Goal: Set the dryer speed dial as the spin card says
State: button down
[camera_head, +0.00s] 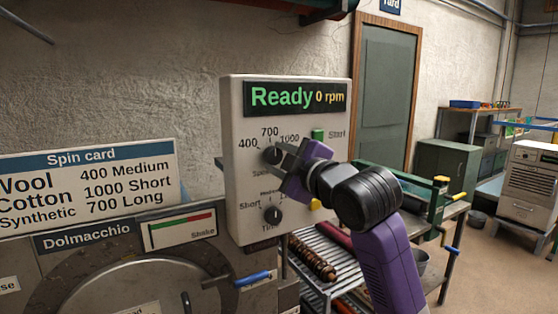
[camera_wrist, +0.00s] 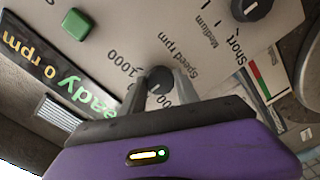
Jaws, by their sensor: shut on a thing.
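The speed dial (camera_head: 271,155) is a dark round knob on the pale control panel (camera_head: 236,180), under the marks 400, 700 and 1000. My gripper (camera_head: 281,158) is shut on this dial; the wrist view shows a finger on each side of the dial (camera_wrist: 158,79). I cannot tell which mark the dial points to. The spin card (camera_head: 90,172) at the left reads Wool 400 Medium, Cotton 1000 Short, Synthetic 700 Long. The panel display (camera_head: 294,97) reads "Ready 0 rpm".
Below the speed dial is a second dark dial (camera_head: 273,215), with Short and Medium marks. A green Start button (camera_head: 318,134) and a yellow part (camera_head: 315,204) lie close to my gripper. A blue-handled lever (camera_head: 252,278) sticks out below the panel.

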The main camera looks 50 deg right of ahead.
jog(key=shift+f, duration=0.1)
jog(key=c, duration=0.9)
grip_release()
jog(key=b+v, duration=0.1)
jog(key=v, duration=0.6)
jog(key=shift+s, duration=0.4)
jog(key=shift+a, duration=0.1)
